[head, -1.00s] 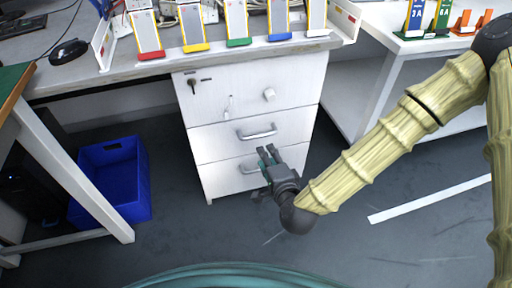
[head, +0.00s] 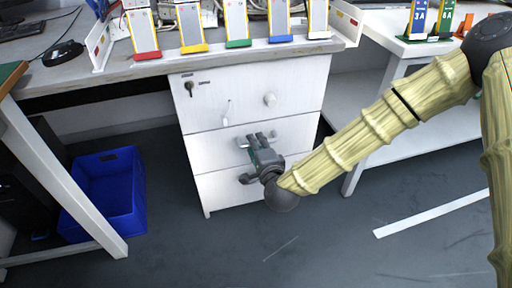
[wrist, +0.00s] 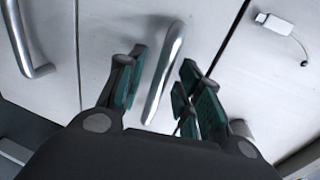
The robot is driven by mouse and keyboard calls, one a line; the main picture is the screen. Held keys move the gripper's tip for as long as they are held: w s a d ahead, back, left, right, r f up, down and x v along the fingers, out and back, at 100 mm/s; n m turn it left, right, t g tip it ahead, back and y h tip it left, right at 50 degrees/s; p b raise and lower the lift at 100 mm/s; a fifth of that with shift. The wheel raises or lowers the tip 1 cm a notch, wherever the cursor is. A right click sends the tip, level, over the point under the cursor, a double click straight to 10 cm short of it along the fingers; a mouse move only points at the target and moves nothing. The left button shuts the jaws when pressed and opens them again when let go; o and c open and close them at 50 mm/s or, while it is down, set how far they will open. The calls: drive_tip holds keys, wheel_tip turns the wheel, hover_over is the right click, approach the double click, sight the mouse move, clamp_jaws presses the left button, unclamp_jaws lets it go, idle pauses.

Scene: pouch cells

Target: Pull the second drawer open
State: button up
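The white drawer unit has three stacked drawers. The second drawer (head: 208,150) is the middle one and looks flush with the others. Its metal handle (wrist: 167,70) runs between my gripper's fingers in the wrist view. My gripper (head: 262,141) is in front of this drawer in the head view and hides most of the handle. In the wrist view my gripper (wrist: 160,82) is open, with a dark green-padded finger on each side of the handle and gaps visible. I cannot tell how deep the handle sits between the fingers.
The top drawer (head: 245,105) has a key and a white knob. The bottom drawer's handle (wrist: 22,42) shows at left in the wrist view. A blue bin (head: 105,190) stands on the floor left of the unit. The floor in front is clear.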

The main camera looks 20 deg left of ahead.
drive_tip(key=shift+w+a+f, duration=0.1)
drive_tip(key=shift+w+a, duration=0.2)
drive_tip(key=shift+w, duration=0.1)
clamp_jaws()
drive_tip(key=shift+s, duration=0.1)
